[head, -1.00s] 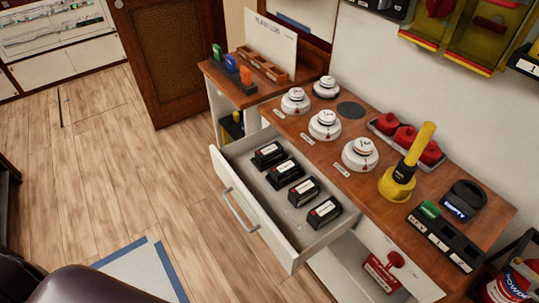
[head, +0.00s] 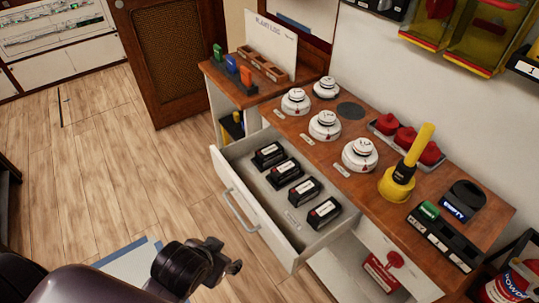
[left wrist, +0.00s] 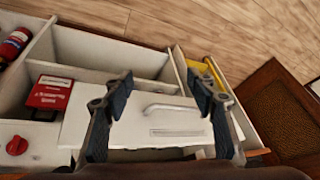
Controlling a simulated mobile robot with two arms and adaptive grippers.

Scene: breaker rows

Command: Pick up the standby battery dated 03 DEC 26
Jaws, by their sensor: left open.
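Several black batteries with white labels stand in a row in the open white drawer (head: 232,187). They are the far battery (head: 268,156), the second (head: 285,173), the third (head: 304,192) and the nearest (head: 323,213). Their dates are too small to read, so I cannot tell which is 03 DEC 26. My left gripper (head: 226,257) is in front of the drawer, to the left of its near end, apart from the batteries. In the left wrist view its fingers (left wrist: 160,92) are open and empty, with the drawer handle (left wrist: 172,108) beyond them. My right gripper is not in view.
The wooden counter (head: 302,128) behind the drawer holds white detectors (head: 325,124), red items (head: 405,138) and a yellow tool (head: 405,170). A red box (head: 381,272) sits in the shelf below. Floor (head: 120,190) left of the drawer is clear.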

